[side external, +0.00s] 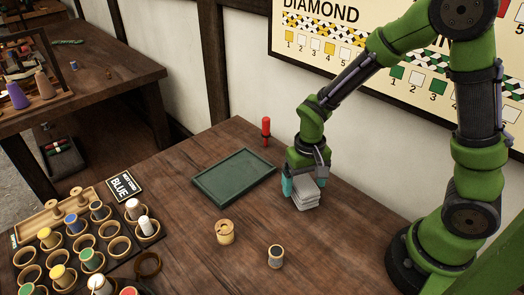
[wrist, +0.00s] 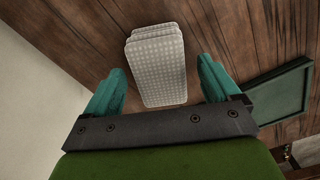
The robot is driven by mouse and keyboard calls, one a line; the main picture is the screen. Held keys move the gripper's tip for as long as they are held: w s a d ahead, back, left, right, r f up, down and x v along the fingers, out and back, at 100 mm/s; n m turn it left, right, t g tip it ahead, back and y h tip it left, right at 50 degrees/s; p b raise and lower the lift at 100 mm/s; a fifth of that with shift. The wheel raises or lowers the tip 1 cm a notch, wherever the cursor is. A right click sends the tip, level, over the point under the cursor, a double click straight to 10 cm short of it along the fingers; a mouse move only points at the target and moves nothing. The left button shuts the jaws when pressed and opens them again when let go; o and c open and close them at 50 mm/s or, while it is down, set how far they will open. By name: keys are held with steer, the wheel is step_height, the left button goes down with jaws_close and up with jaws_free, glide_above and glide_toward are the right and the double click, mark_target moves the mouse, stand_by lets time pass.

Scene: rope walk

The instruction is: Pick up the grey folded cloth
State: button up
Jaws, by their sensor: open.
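The grey folded cloth (side external: 306,196) lies as a small layered stack on the wooden table, below my arm in the side view. In the wrist view the cloth (wrist: 157,68) shows a pale, dotted top face. My gripper (wrist: 160,82) has teal fingers set apart, one on each side of the cloth's near part, with a gap on both sides. The far finger is mostly hidden there.
A green tray (side external: 235,178) lies left of the cloth; it also shows in the wrist view (wrist: 282,94). A red-handled tool (side external: 266,130) stands behind it. A rack of cups (side external: 75,245) fills the left.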

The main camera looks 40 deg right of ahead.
steer(key=shift+f, duration=0.4)
steer(key=shift+c, duration=0.3)
steer(key=c, duration=1)
steer(key=shift+r, duration=0.1)
